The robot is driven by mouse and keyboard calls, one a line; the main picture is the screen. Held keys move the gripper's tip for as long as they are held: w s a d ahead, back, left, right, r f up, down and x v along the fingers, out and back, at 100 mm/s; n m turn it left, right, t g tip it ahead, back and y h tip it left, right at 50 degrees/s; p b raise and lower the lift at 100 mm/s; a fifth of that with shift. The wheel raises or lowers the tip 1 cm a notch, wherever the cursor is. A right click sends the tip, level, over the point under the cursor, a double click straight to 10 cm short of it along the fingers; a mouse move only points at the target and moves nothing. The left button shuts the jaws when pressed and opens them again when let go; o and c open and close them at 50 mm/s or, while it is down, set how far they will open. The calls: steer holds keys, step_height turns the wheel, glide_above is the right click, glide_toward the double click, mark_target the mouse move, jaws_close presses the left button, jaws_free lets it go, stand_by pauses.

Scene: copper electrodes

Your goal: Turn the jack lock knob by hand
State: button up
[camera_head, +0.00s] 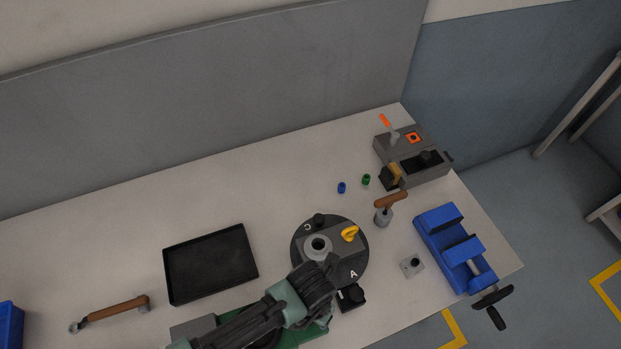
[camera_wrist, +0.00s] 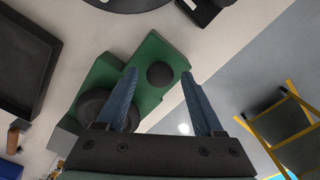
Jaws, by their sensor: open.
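A green jack-like device (camera_wrist: 120,75) lies below my gripper in the wrist view. A small round black knob (camera_wrist: 160,75) sits on its right part, and a larger black round part (camera_wrist: 97,107) is at its lower left. I cannot tell for sure which is the lock knob. My gripper (camera_wrist: 159,82) is open, with its two blue fingers apart. The small knob appears between the fingertips in the picture; whether they touch it or are above it is unclear. In the head view my arm hides most of the green device (camera_head: 312,338).
A round dark turntable (camera_head: 300,246) stands just behind my arm's end. A black tray (camera_head: 210,263) is to the left, a blue vise (camera_head: 455,245) to the right. A small grey block (camera_head: 411,265) and a wooden-handled tool (camera_head: 384,214) stand between. The table's front edge is close.

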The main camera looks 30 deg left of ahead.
steer(key=shift+r+p, duration=2.75)
steer(key=shift+r, duration=0.2)
steer(key=shift+f, duration=0.1)
step_height(320, 180, up, 13)
steer(key=b, duration=0.2)
